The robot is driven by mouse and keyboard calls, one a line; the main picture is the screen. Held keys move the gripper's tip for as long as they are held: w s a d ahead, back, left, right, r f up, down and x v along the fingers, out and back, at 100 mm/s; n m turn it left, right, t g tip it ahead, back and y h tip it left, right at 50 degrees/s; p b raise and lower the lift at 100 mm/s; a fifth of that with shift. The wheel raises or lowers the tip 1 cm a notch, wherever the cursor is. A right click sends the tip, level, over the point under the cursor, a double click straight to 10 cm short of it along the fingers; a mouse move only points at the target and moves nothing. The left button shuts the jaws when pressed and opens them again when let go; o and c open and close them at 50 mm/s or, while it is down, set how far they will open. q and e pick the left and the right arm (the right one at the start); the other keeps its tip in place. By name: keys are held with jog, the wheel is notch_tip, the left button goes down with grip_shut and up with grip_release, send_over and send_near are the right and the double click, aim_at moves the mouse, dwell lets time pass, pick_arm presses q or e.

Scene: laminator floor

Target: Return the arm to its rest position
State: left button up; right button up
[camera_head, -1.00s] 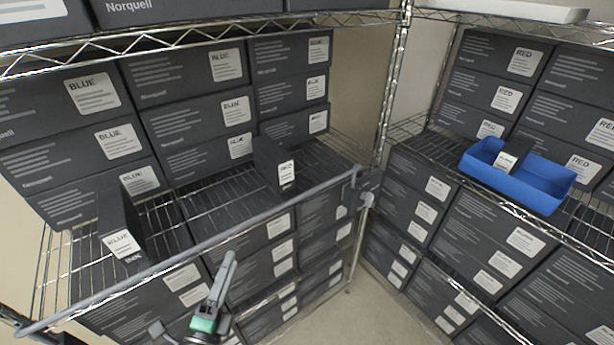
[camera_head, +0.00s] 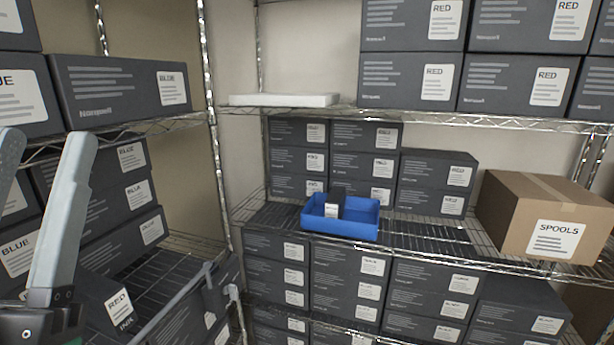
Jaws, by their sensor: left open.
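My left gripper (camera_head: 45,145) stands upright at the lower left of the head view. Its two pale grey fingers are apart with nothing between them. Part of its green and black body (camera_head: 45,325) shows at the bottom edge. The rest of the arm is out of frame. My right gripper is not in view.
Wire shelves with dark cartons stand left and ahead. A blue bin (camera_head: 340,227) holding a small dark box (camera_head: 334,203) sits on the middle shelf. A carton labelled RED (camera_head: 112,302) is close by my gripper. A brown SPOOLS carton (camera_head: 548,218) stands right.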

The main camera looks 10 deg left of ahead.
pick_arm(q)
jog(key=w+d+m+h, duration=0.1)
jog(key=d+h, duration=0.3)
jog(key=h, duration=0.4)
notch_tip(320, 180, up, 21)
jog(key=p, duration=2.1)
jog(key=shift+p, duration=0.4)
jog(key=shift+o, duration=0.2)
jog(key=shift+r, duration=0.15)
